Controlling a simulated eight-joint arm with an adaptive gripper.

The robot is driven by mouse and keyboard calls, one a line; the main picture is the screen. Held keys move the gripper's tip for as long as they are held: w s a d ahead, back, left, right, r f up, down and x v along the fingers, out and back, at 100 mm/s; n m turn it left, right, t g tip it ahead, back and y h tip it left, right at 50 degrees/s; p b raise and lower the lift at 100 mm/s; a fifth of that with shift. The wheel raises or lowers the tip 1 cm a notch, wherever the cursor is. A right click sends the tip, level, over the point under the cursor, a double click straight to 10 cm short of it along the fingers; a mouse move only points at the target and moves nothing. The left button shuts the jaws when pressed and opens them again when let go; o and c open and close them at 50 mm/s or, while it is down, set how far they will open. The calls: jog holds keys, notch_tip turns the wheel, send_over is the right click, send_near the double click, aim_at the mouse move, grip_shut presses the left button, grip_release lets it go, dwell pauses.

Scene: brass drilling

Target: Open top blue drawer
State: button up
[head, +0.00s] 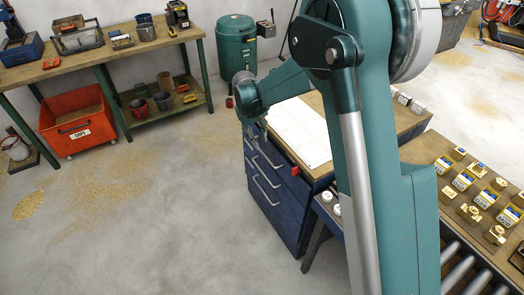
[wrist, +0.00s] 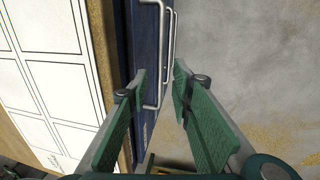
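The blue drawer cabinet (head: 290,185) stands in the middle of the head view, its drawer fronts facing left, with silver bar handles; the drawers look shut. A lower handle (head: 266,190) is clear to see, while the top drawer's front is partly hidden by my gripper (head: 262,132). In the wrist view my gripper (wrist: 161,68) is open and empty, with its green-padded fingers apart. The nearest silver handle (wrist: 161,55) on the blue front (wrist: 142,45) shows between the fingertips; I cannot tell whether they are level with it or above it. No contact shows.
A white sheet (head: 300,130) lies on the cabinet's wooden top. A table with brass parts (head: 470,190) stands at right. A workbench (head: 100,50) and an orange bin (head: 75,120) are at the back left. The floor (head: 150,220) left of the cabinet is free.

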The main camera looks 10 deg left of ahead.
aim_at(263, 152)
jog(key=shift+f, duration=0.15)
jog(key=shift+w+d+f+b, duration=0.2)
jog(key=shift+f+b, duration=0.05)
jog(key=shift+f, duration=1)
jog(key=shift+w+d+f+b, duration=0.15)
jog(key=shift+f+b, duration=0.15)
jog(key=shift+f, duration=0.9)
jog(key=shift+w+d+f+b, duration=0.2)
jog(key=shift+f+b, duration=0.05)
jog(key=shift+f, duration=1)
jog(key=shift+c, duration=0.2)
grip_shut()
